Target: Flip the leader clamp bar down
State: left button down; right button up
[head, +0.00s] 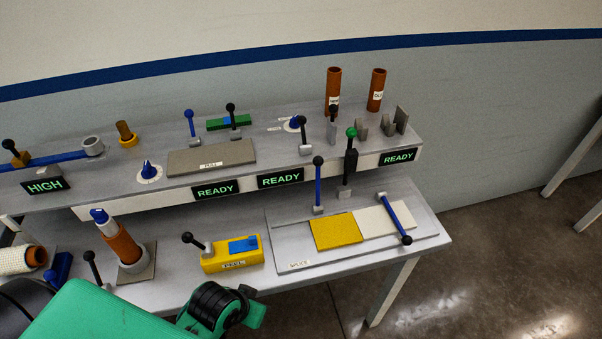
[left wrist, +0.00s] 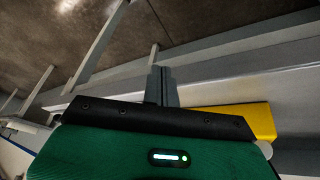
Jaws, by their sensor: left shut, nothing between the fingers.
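The splice plate (head: 288,254) lies on the lower bench at the right, with a yellow sheet (head: 336,232) and a white sheet (head: 385,222) side by side. One blue bar with a black knob (head: 318,184) stands upright behind the yellow sheet. A second blue bar (head: 395,213) lies down across the white sheet. No label shows which is the leader clamp bar. My left gripper's fingers (left wrist: 160,85) are shut and empty in the left wrist view. In the head view my left arm comes in at the bottom left, well short of the plate. My right gripper is out of view.
A yellow PEEL block (head: 225,261) with a black-knobbed lever stands left of the plate. A green-knobbed black lever (head: 350,160) rises behind the plate. An orange cylinder (head: 122,245) stands farther left. The raised shelf (head: 280,172) carries levers, dials and READY signs.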

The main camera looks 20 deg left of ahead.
aim_at(318, 182)
pick_arm(q)
jog(key=w+t, duration=0.1)
jog(key=w, duration=0.1)
jog(key=w+d+r+n+h, duration=0.1)
jog(key=w, duration=0.1)
jog(key=w+r+n+t+h, duration=0.1)
jog(key=w, duration=0.1)
jog(key=shift+w+d+r+t, duration=0.15)
jog(key=shift+w+t, duration=0.15)
jog(key=shift+w, duration=0.05)
jog(key=w+r+n+t+h, duration=0.1)
jog(key=w, duration=0.1)
jog(key=w+r+n+t, duration=0.1)
jog(key=w, duration=0.1)
jog(key=w+d+r+n+h, duration=0.1)
jog(key=w+r+n, duration=0.1)
jog(key=w, duration=0.1)
jog(key=shift+t+h, duration=0.3)
jog(key=shift+t, duration=0.1)
jog(key=w+a+r+n+t+h, duration=0.1)
jog(key=w+a+r+n+t, duration=0.4)
jog(key=w+r+n, duration=0.3)
jog(key=shift+w+r+n+t+h, duration=0.15)
jog(key=shift+w+n+t+h, duration=0.25)
jog(key=shift+w, duration=0.8)
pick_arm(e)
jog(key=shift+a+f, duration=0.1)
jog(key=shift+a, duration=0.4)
pick_arm(q)
jog(key=shift+a, duration=0.1)
